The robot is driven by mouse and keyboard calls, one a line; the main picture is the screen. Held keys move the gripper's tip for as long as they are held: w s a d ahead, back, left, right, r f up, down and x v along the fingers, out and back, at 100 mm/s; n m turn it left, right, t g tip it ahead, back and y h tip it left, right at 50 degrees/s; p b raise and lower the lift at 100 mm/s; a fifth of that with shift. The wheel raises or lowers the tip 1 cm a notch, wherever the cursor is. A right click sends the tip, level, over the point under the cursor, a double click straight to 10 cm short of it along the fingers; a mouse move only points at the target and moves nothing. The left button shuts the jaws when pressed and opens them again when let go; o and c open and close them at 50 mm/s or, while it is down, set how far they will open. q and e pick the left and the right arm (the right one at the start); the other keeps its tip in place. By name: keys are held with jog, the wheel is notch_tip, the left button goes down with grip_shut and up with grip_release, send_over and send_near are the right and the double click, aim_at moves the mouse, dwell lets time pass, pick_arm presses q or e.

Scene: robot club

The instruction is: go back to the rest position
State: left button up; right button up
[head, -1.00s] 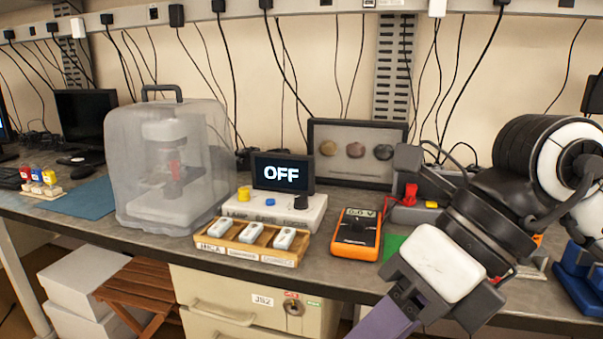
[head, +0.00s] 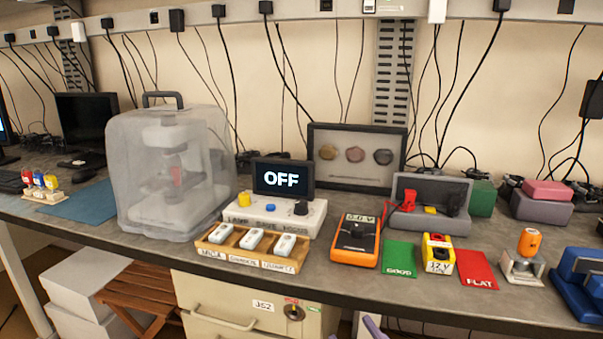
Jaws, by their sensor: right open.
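Only the purple finger tips of my right gripper (head: 372,327) show, at the bottom edge of the head view, below the bench front. They stand apart, with nothing seen between them; the rest of that arm is out of view. My left gripper is not in view. The bench (head: 335,279) is in full view, with no arm over it.
A clear-covered microscope (head: 170,165), an OFF display (head: 283,178), a wooden slide tray (head: 250,262), an orange meter (head: 355,240), a green GOOD card (head: 399,259), a 12V battery (head: 438,252), a red FLAT card (head: 476,270) and a blue device (head: 580,280) stand along the bench. Drawers (head: 240,305) sit below.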

jog(key=s+d+f+m+g+h, duration=0.2)
jog(key=s+f, duration=0.4)
jog(key=f, duration=0.3)
jog(key=s+d+f+m+g+h, duration=0.2)
jog(key=s+f+g, duration=0.2)
jog(key=s+f, duration=0.3)
jog(key=s+d+f+m+g+h, duration=0.1)
jog(key=s+f, duration=0.5)
jog(key=f, duration=0.6)
jog(key=shift+s+d+f+m+g+h, duration=0.15)
jog(key=shift+d+m+g+h, duration=0.25)
jog(key=shift+d+g, duration=0.6)
